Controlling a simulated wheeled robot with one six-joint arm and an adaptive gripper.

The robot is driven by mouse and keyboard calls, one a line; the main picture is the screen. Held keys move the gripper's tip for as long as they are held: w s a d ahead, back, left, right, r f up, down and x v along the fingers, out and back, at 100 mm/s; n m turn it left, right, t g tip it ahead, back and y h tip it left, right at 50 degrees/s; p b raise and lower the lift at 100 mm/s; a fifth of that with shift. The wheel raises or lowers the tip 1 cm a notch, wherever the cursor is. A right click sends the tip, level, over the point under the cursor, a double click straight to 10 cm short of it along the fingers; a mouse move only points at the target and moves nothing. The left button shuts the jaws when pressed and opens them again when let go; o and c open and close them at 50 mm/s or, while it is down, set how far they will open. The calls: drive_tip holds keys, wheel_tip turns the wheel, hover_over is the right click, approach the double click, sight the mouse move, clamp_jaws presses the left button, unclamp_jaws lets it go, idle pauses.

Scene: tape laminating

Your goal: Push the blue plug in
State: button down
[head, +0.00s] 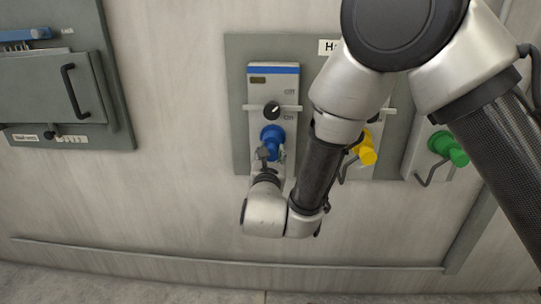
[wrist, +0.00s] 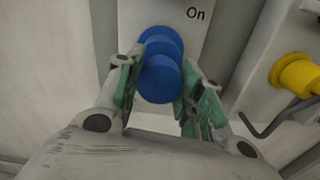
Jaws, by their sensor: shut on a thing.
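The blue plug (head: 271,134) is at the lower part of the left switch unit (head: 284,93), below a knob and the On label. In the wrist view the blue plug (wrist: 159,78) points out toward the camera. My gripper (head: 268,154) has come up from below in the head view. In the wrist view my gripper (wrist: 158,90) has its green-padded fingers on both sides of the plug, closed on it. The plug's inner end and socket are hidden, so I cannot tell how deep it sits.
A yellow plug (head: 365,148) with a wire hook is right of my forearm, and also shows in the wrist view (wrist: 294,74). A green plug (head: 448,148) is further right. A grey cabinet with a black handle (head: 75,93) is at left. The wall below the units is bare.

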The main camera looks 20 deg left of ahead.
drive_tip(key=shift+x, duration=2.35)
drive_tip(key=shift+r, duration=0.1)
drive_tip(key=c, duration=0.9)
unclamp_jaws()
drive_tip(key=shift+w+a, duration=0.1)
drive_tip(key=shift+w, duration=0.05)
drive_tip(key=v, duration=1.2)
